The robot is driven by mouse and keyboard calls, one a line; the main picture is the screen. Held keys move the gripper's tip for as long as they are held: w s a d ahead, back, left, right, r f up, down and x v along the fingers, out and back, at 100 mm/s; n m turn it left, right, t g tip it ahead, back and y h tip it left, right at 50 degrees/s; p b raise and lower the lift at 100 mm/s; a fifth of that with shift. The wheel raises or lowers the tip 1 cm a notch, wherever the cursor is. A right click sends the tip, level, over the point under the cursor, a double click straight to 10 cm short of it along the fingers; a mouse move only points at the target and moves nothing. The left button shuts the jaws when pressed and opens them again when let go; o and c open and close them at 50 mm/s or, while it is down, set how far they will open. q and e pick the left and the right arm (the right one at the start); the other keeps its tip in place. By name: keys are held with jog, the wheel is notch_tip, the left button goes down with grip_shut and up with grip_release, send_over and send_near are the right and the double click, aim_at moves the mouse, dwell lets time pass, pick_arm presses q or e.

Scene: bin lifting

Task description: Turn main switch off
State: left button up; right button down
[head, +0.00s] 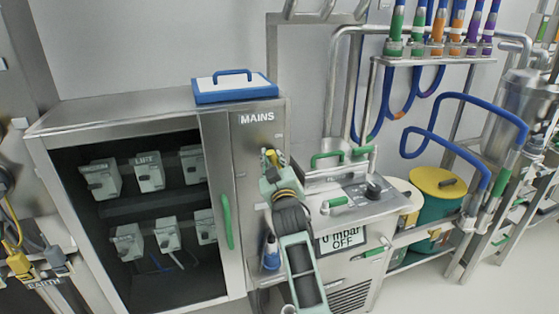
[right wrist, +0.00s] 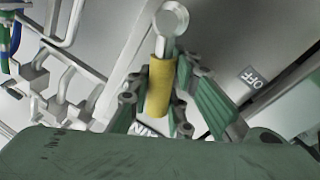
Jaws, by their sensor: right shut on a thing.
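The main switch is on the grey cabinet panel under the MAINS label (head: 257,118). Its yellow handle (right wrist: 158,88) lies between the fingers of my right gripper (right wrist: 163,100), with a round metal pivot (right wrist: 171,19) at its end. In the head view my right gripper (head: 271,160) is at the panel just below the MAINS label and covers most of the switch. The gripper is shut on the handle. An OFF label (right wrist: 254,80) shows to the right of the handle in the right wrist view; the handle does not point at it. My left gripper is not in view.
The cabinet's open left part (head: 45,165) holds several grey switch boxes. A blue-and-white case (head: 235,93) lies on top. Right of my arm is a machine with a display (head: 340,238) reading 0 mbar OFF, with pipes and blue hoses beyond. Floor is free at lower right.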

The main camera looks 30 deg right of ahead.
jog(key=shift+w+a+f+n+t+y+b, duration=0.1)
jog(key=shift+a+f+n+t+y+b, duration=0.5)
jog(key=shift+n, duration=1.95)
jog(key=shift+w+a+f+n+t+y+b, duration=0.15)
jog(key=shift+a+f+n+y+b, duration=0.55)
jog(key=shift+f+n, duration=1.3)
jog(key=shift+w+a+f+n+t+y+b, duration=0.1)
jog(key=shift+a+f+n+t+y+b, duration=0.55)
jog(key=shift+n, duration=2.4)
jog(key=shift+d+r+g+h, duration=0.15)
jog(key=shift+d+g+h, duration=0.05)
jog(key=shift+g+h, duration=0.15)
jog(key=c, duration=1.9)
grip_release()
jog(key=o, duration=0.3)
jog(key=shift+r, duration=0.15)
jog(key=shift+r, duration=0.1)
jog(key=v, duration=1.2)
jog(key=shift+f, duration=0.25)
